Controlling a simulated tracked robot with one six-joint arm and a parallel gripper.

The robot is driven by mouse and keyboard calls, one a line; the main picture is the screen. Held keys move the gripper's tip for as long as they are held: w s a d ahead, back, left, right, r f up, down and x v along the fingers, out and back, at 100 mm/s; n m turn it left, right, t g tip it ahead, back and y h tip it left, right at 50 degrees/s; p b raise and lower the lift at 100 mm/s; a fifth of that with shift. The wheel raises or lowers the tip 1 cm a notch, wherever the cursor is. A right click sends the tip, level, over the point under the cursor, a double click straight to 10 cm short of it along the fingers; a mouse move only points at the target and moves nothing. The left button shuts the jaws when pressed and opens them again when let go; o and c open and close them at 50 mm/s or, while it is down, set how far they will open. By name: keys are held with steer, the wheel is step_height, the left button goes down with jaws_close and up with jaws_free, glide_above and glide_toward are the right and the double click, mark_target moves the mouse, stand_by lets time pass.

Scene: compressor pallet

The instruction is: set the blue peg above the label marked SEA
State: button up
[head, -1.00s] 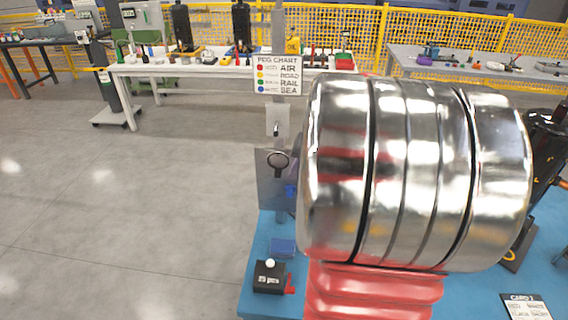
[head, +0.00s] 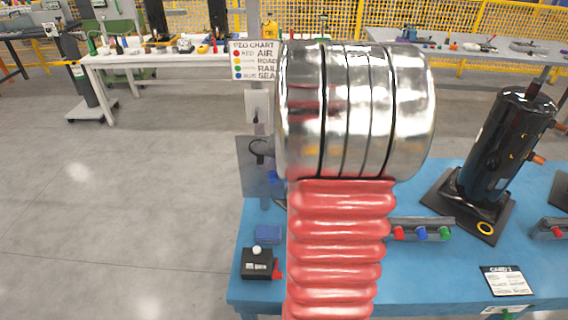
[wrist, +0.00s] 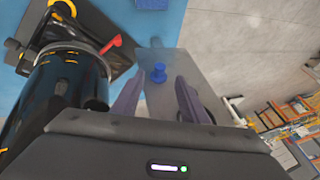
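A blue peg (wrist: 158,73) shows in the wrist view against a grey plate (wrist: 178,68), between the lines of my two fingers. My gripper (wrist: 158,92) is open, with the fingers on either side; I cannot tell whether the peg is at their depth. In the head view a small blue piece (head: 273,177) beside the grey plate (head: 254,165) looks like the same peg, partly hidden by my arm, which also hides my gripper. The white peg chart (head: 254,60) pairs blue with SEA. I cannot read a separate SEA label.
A rack (head: 425,222) with red, blue and green pegs lies on the blue pallet (head: 400,285). A black compressor (head: 495,145) stands right; one shows close at left in the wrist view (wrist: 65,85). A black box (head: 258,263) with a red lever stands front left, before a blue block (head: 268,234).

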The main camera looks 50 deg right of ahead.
mark_target(274, 178)
steer(key=shift+x, duration=3.2)
steer(key=shift+c, duration=0.2)
steer(key=shift+r, duration=0.1)
jaws_close()
